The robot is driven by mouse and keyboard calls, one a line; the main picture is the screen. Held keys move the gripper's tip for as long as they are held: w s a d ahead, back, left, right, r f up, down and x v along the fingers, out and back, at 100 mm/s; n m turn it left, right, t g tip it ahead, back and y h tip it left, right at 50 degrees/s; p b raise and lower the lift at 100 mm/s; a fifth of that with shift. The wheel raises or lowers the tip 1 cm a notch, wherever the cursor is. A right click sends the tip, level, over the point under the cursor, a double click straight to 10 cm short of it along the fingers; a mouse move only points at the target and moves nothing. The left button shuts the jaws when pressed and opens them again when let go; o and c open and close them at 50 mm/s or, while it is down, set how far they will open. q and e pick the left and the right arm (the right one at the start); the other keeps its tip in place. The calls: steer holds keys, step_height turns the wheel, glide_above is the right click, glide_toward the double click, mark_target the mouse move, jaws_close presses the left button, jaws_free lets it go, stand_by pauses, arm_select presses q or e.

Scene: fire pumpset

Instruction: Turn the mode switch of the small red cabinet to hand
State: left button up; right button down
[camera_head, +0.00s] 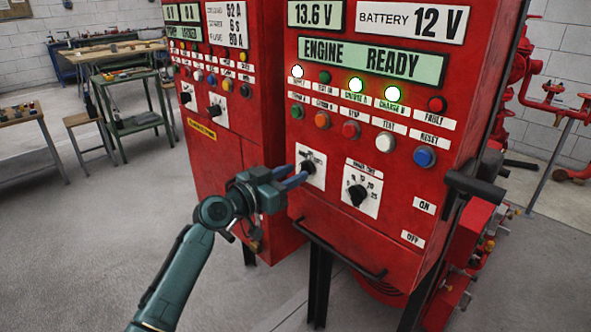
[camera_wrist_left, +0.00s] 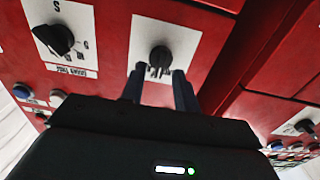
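The red cabinet (camera_head: 372,130) with the "ENGINE READY" display stands at the right. Its left black rotary switch (camera_head: 309,167) sits on a white plate; the plate's lettering is too small to read. My left gripper (camera_head: 298,174) reaches this switch from the left, its blue fingers pointing at it. In the left wrist view the two fingers (camera_wrist_left: 159,76) are apart, and the switch knob (camera_wrist_left: 160,56) shows between and just beyond their tips. I cannot tell whether they touch it. The knob's exact setting is unclear. My right gripper is not in view.
A second black knob (camera_head: 357,194) on a white dial plate is right of the switch. Indicator lamps and push buttons (camera_head: 351,130) are above. A black bar handle (camera_head: 340,250) crosses below. Another red cabinet (camera_head: 222,110) stands left, with workbenches (camera_head: 120,55) behind.

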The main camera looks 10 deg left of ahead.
arm_select(q)
steer(key=shift+x, duration=0.9)
steer(key=shift+c, duration=0.2)
jaws_close()
